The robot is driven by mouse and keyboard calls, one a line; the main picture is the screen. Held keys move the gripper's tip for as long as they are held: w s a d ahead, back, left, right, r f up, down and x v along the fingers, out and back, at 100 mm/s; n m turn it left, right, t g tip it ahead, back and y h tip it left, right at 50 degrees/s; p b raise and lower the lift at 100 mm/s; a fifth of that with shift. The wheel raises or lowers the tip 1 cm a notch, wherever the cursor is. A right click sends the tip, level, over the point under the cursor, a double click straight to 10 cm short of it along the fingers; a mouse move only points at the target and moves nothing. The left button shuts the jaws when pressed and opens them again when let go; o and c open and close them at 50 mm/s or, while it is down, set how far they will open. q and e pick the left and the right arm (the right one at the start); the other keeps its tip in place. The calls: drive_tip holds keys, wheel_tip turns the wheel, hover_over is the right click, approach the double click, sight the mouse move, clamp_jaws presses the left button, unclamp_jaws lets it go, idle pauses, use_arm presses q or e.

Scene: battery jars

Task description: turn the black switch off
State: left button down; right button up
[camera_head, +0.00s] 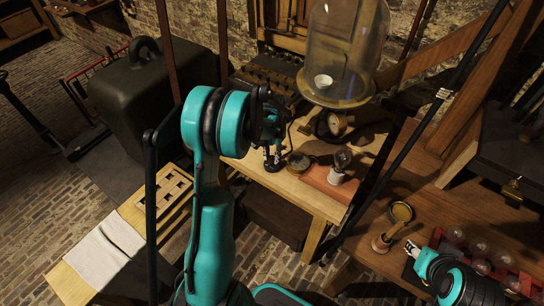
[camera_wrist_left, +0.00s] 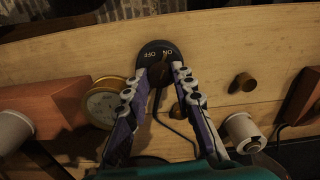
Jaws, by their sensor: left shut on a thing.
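The black switch (camera_wrist_left: 146,50) is a round base with ON and OFF lettering, mounted on the light wooden table, in the left wrist view. My left gripper (camera_wrist_left: 161,76) has its two fingertips on either side of the switch's dark handle and is shut on it. In the head view my left gripper (camera_head: 272,161) reaches down to the table top, and the switch cannot be made out there behind the fingers. My right gripper (camera_head: 412,249) is partly in view at the lower right, and its jaw opening is unclear.
A brass dial gauge (camera_head: 299,162) lies close to the left gripper; it also shows in the left wrist view (camera_wrist_left: 103,105). A bulb (camera_head: 342,158) stands beyond it. A glass bell jar (camera_head: 346,45) stands behind. Glass bulbs (camera_head: 479,247) sit near the right arm.

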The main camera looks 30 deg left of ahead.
use_arm(q)
drive_tip(key=n, duration=0.3)
drive_tip(key=shift+n+b, duration=0.3)
drive_tip(key=shift+n, duration=0.1)
drive_tip(key=n, duration=0.3)
drive_tip(key=shift+n, duration=0.3)
drive_tip(key=n+b, duration=0.1)
drive_tip(key=n, duration=0.2)
drive_tip(key=shift+n, duration=2.1)
drive_tip(key=c, duration=1.3)
unclamp_jaws()
drive_tip(key=shift+o, duration=0.2)
